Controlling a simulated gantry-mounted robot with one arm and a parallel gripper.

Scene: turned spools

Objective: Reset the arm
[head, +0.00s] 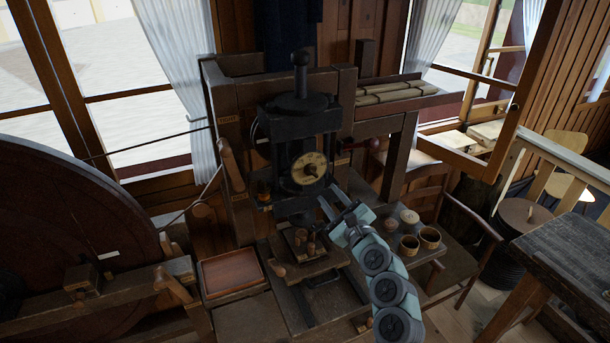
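My arm reaches up from the lower right in the head view. My gripper (329,196) is in front of the dark machine (300,120), to the right of and below its round yellowish dial (309,168). The two fingers point up and to the left, with a gap between them. I see nothing held between them. Small brown turned pieces (303,243) stand on the machine's block, below and left of the gripper. I cannot tell whether the fingers touch the machine.
A reddish-brown wooden tray (232,274) is at lower left, near a large dark wheel (70,240). Two cups (429,238) and small round pieces (409,216) stand right of the arm. A chair (440,200) and dark table (575,250) are farther right.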

